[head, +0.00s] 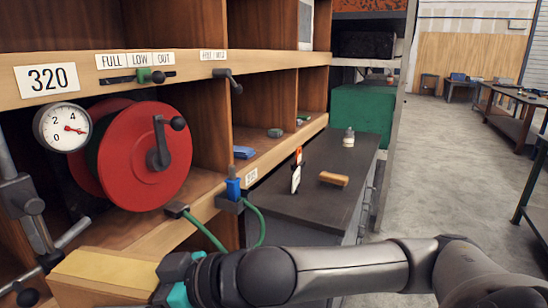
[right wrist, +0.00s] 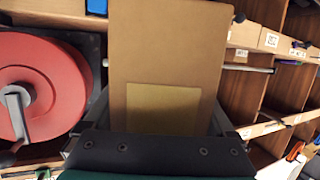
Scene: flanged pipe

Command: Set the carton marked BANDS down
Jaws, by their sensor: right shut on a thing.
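A brown cardboard carton (head: 110,278) with a yellowish top panel is at the bottom left of the head view, in front of the shelf unit. My right gripper (head: 170,282) reaches it from the right and is shut on it. In the right wrist view the carton (right wrist: 168,60) stands between the two fingers, with a plain yellowish patch on its near face. No BANDS marking is readable on the faces I see. The carton's underside and anything under it are hidden. My left gripper is not in view.
A red reel (head: 145,155) with a crank, a pressure gauge (head: 62,127) and grey rods with clamps (head: 25,205) are close to the carton. A dark bench top (head: 320,195) holds a wooden-handled brush (head: 333,179) and a small bottle (head: 348,138). Its near part is mostly clear.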

